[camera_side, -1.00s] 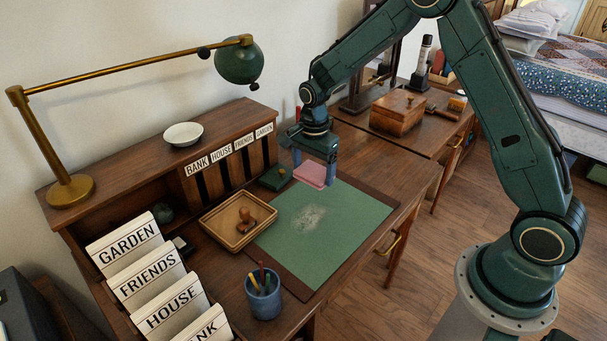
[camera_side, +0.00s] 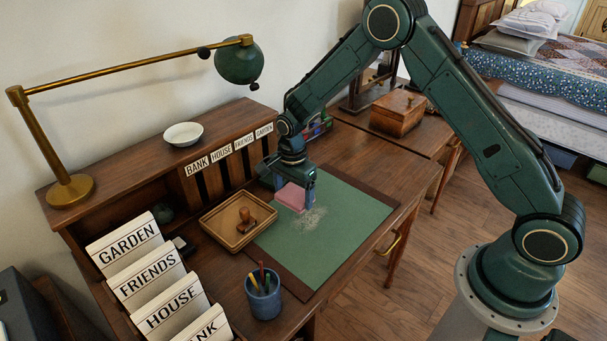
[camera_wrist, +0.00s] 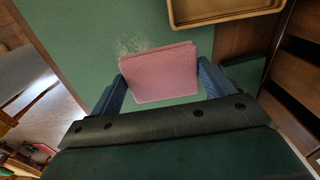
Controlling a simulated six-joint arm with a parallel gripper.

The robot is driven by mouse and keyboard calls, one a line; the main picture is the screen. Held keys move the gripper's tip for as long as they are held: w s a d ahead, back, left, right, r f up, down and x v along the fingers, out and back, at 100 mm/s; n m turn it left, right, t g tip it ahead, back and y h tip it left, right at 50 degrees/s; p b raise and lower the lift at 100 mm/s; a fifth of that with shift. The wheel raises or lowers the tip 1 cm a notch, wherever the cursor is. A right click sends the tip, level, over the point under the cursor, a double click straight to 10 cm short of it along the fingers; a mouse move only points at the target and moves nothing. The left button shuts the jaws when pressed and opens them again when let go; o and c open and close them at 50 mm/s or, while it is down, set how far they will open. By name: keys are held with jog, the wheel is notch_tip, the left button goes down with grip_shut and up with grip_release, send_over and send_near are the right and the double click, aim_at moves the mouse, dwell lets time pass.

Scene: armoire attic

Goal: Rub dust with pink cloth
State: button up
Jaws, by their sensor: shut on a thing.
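My gripper (camera_side: 294,194) is shut on the pink cloth (camera_side: 291,197), a flat folded pad. The cloth also shows between the two blue fingers in the wrist view (camera_wrist: 160,75). The cloth is low over the green desk mat (camera_side: 345,215), at the back left edge of a pale dust patch (camera_side: 312,217). I cannot tell whether it touches the mat. In the wrist view a little of the dust (camera_wrist: 130,45) shows past the cloth's far edge, and the cloth may hide more.
A wooden tray (camera_side: 215,233) with a stamp (camera_side: 245,220) lies left of the mat. A blue pen cup (camera_side: 264,298) stands at the front. Letter slots (camera_side: 215,165) rise behind, and a brass lamp (camera_side: 150,68) reaches overhead. The mat's right part is clear.

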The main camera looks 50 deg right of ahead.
aim_at(324, 221)
notch_tip(324, 221, down, 5)
jog(key=shift+f, duration=0.1)
jog(key=shift+s, duration=3.75)
jog(key=shift+d, duration=0.9)
jog(key=shift+w+d, duration=0.1)
jog(key=shift+w, duration=3.7)
jog(key=shift+s+d, duration=0.1)
jog(key=shift+d, duration=0.95)
jog(key=shift+s+a, duration=0.1)
jog(key=shift+s, duration=3.55)
notch_tip(324, 221, up, 2)
notch_tip(324, 221, up, 6)
